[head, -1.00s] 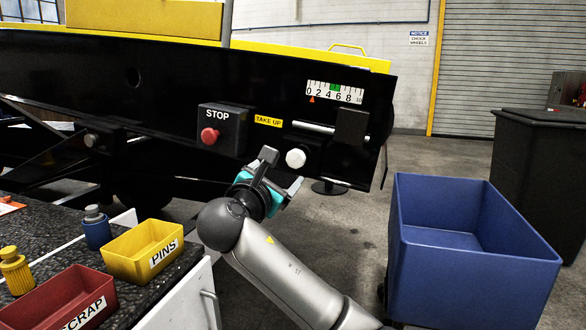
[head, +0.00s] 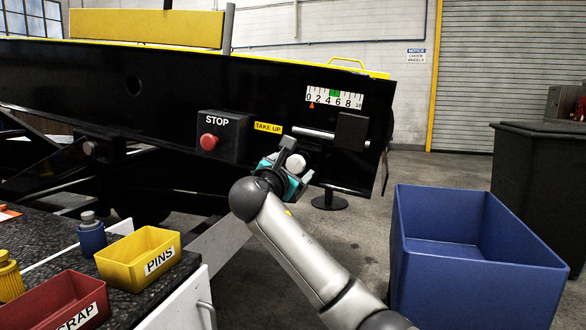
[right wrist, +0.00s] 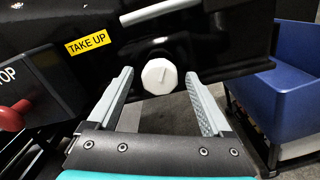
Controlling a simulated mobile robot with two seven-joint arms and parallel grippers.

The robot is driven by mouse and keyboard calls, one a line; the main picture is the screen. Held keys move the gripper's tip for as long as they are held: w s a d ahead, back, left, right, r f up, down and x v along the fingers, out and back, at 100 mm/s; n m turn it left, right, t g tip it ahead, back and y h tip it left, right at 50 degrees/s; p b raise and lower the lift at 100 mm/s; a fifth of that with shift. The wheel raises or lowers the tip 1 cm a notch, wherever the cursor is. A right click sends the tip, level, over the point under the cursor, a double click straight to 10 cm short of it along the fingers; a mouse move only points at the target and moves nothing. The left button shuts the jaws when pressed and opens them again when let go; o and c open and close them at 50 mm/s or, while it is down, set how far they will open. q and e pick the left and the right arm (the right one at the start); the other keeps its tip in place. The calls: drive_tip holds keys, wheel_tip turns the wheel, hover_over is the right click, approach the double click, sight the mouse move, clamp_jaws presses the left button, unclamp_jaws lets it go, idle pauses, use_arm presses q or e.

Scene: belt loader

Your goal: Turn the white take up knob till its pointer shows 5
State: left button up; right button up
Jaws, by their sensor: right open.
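The white take up knob (head: 296,162) is on the black side panel of the loader, right of and below the yellow TAKE UP label (head: 267,127). In the right wrist view the knob (right wrist: 159,77) is faceted with a dark line on its face. The scale (head: 334,98) above runs 0 to 10, with a green mark between 4 and 6; its orange-red pointer (head: 312,105) is a little right of 0. My right gripper (right wrist: 160,95) is open, its fingers on either side of the knob with gaps. My left gripper is not in view.
A STOP box with a red button (head: 208,142) is left of the knob. A black block and rod (head: 352,131) sit above it. A blue bin (head: 480,250) stands at right. The bench at lower left holds a yellow PINS tray (head: 138,258) and a red SCRAP tray (head: 62,302).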

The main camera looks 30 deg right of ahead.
clamp_jaws()
idle(0.6)
